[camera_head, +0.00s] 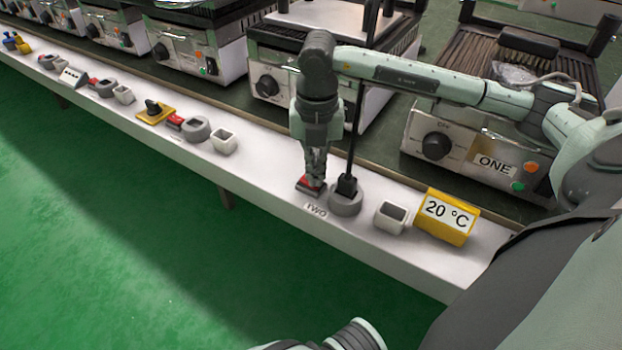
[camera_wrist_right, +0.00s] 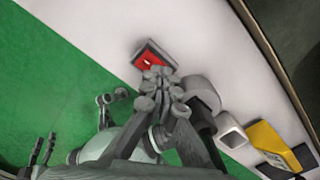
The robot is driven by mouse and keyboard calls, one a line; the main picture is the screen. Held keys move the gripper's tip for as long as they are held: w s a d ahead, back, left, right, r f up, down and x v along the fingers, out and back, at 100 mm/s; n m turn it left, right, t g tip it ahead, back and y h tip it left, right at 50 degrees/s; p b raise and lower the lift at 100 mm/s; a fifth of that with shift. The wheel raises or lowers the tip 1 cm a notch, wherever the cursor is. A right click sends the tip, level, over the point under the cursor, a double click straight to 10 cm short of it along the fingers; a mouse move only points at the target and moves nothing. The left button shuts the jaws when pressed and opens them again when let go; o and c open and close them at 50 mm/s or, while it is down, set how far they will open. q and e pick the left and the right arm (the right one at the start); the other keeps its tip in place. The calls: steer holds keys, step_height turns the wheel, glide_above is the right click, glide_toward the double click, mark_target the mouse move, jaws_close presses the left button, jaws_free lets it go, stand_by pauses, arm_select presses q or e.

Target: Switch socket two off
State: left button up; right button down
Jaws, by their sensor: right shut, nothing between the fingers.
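The red switch (camera_head: 305,184) of socket two sits in a dark frame on the white ledge, behind the "TWO" label (camera_head: 316,210). It also shows in the right wrist view (camera_wrist_right: 147,57). My right gripper (camera_head: 315,182) points down with its fingers shut and empty. Its fingertips are at the switch and cover part of it; I cannot tell whether they press it. Right beside the switch is the round grey socket (camera_head: 345,206) with a black plug (camera_head: 347,187) in it. My left gripper cannot be made out clearly; grey arm parts show at the bottom edge.
A grey-white open box (camera_head: 391,216) and a yellow "20 °C" display (camera_head: 447,216) stand right of the socket. The heater marked "ONE" (camera_head: 480,158) is behind them. The plug's black cable rises close to my right gripper.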

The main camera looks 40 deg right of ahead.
steer(key=shift+r+p, duration=2.4)
steer(key=shift+r, duration=1.05)
